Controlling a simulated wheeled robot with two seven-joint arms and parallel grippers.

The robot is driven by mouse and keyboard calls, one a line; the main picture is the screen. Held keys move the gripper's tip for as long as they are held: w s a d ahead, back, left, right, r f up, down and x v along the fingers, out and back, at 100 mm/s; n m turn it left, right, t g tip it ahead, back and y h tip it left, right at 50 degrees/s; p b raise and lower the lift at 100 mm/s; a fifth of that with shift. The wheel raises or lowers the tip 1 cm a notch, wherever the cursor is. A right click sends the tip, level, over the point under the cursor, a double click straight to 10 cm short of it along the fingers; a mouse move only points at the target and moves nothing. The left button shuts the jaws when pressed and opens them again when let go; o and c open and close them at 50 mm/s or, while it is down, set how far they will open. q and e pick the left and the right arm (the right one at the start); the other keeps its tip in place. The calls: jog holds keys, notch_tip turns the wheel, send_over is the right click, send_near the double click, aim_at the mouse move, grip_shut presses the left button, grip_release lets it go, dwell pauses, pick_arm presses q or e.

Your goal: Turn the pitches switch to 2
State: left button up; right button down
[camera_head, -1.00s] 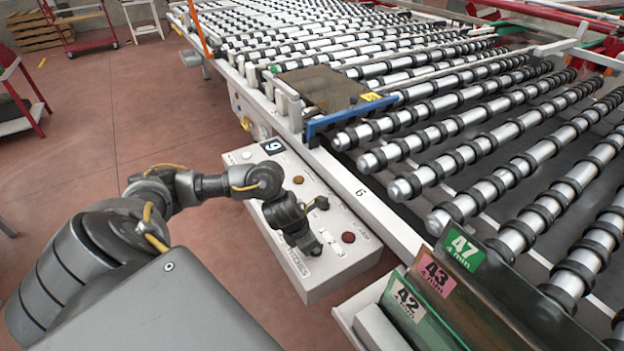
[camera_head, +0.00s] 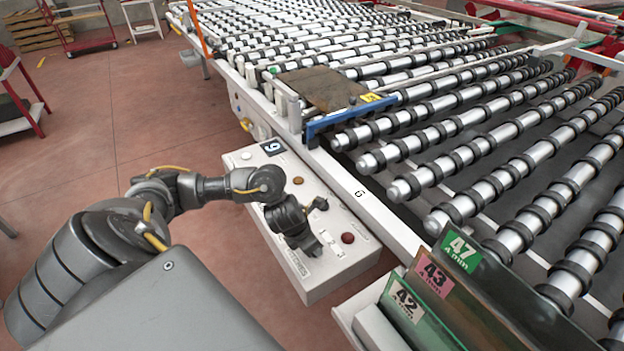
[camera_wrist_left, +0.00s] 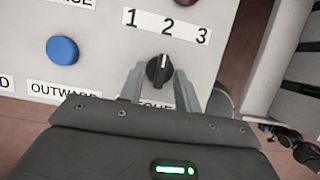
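The pitches switch is a black round knob (camera_wrist_left: 158,71) on the white control panel (camera_wrist_left: 90,18), below the printed 1, 2, 3 label (camera_wrist_left: 167,26). A pale mark on the knob points up, roughly toward the 2. My left gripper (camera_wrist_left: 160,88) has one finger on each side of the knob. Its fingers look apart, with the knob between them; I cannot tell whether they touch it. The text under the knob is mostly hidden by my gripper. In the head view my left gripper (camera_head: 312,247) is over the panel's near end and hides the knob. My right gripper is not in view.
A blue button (camera_wrist_left: 62,50) sits left of the knob. A dark red button (camera_head: 348,238) is near the panel's right edge. The roller conveyor (camera_head: 480,150) runs along the panel's right. Numbered glass sheets (camera_head: 435,275) stand in front on the right.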

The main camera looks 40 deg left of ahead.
pick_arm(q)
jog(key=p+v, duration=0.1)
jog(key=v, duration=0.9)
jog(key=shift+r+p, duration=0.3)
jog(key=shift+r, duration=0.1)
jog(key=shift+s+a, duration=0.1)
jog(key=shift+s, duration=0.05)
